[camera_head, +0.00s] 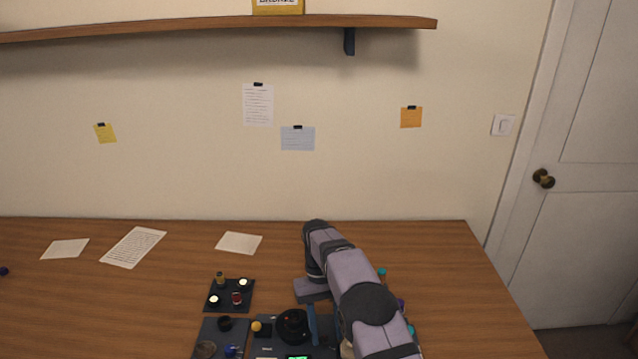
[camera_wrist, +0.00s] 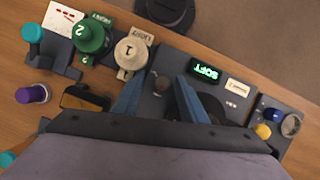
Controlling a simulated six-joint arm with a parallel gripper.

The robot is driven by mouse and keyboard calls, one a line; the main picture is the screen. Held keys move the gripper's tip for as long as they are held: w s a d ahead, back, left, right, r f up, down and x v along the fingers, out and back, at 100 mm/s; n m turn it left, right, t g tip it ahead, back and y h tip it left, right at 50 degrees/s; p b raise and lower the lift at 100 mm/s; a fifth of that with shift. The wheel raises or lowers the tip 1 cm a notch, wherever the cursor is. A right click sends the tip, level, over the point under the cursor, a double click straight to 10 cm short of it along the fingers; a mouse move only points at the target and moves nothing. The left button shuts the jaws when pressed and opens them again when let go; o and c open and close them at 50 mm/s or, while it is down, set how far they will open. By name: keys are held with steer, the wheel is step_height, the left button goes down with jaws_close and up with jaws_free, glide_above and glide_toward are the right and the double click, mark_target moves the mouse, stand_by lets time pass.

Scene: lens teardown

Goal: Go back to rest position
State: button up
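My gripper (camera_wrist: 160,82) is open in the wrist view. Its two blue fingers are well apart, with nothing held between them. They hang over a dark board (camera_wrist: 172,60), and a small dark knob (camera_wrist: 160,84) shows in the gap. A round black part (camera_wrist: 213,106) is partly hidden behind the right finger. In the head view my arm reaches from the table toward the bottom edge.
A dark tray (camera_head: 247,305) holds small parts. The table's back left has papers (camera_head: 133,247) and free room.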

steer(key=shift+m+t+y, duration=0.3)
steer(key=shift+m+t, duration=0.2)
steer(key=shift+t, duration=0.1)
steer(key=s+d+r, duration=0.1)
steer(key=r, duration=0.1)
steer(key=s+d+r, duration=0.1)
steer(key=d+r, duration=0.1)
steer(key=s+d+r, duration=0.1)
steer(key=d+r, duration=0.1)
steer(key=shift+s+d, duration=0.15)
steer(key=shift+s, duration=0.25)
steer(key=s+d+m+t, duration=0.1)
steer(key=s+d, duration=0.2)
steer(key=s, duration=0.8)
steer(key=s+d+r+m+t, duration=0.1)
steer(key=s+d, duration=0.3)
steer(key=s, duration=0.6)
steer(key=shift+s+d+t, duration=0.3)
steer(key=shift+s+t, duration=0.05)
steer(key=shift+t, duration=0.05)
